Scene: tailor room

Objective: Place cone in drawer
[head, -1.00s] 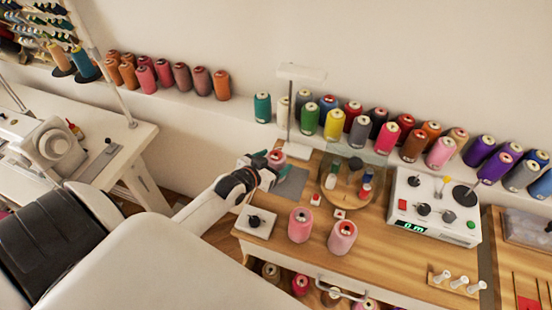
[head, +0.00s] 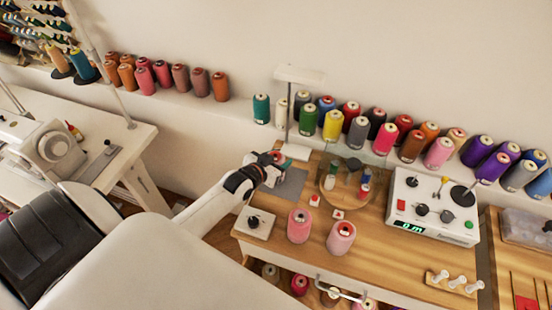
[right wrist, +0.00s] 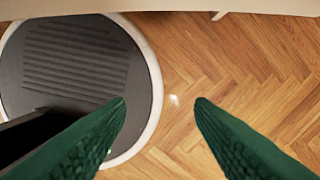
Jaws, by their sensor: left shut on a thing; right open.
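My left gripper (head: 274,170) is shut at the back left of the wooden table. A pink cone (head: 278,156) with a red top shows at its fingers, mostly hidden by them. Two more pink cones, a left one (head: 299,226) and a right one (head: 341,238), stand upright near the table's front edge. A drawer handle (head: 341,287) shows below that edge. Several cones (head: 300,285) show under the edge around it; I cannot tell how far the drawer is open. My right gripper (right wrist: 160,105) is open and empty above the floor, with green fingers.
A white control box (head: 433,206) stands on the right of the wooden table (head: 385,262). A round clear-walled holder (head: 345,178) with small spools is right of my left gripper. Coloured cones line the ledge behind. A sewing machine (head: 50,145) stands left.

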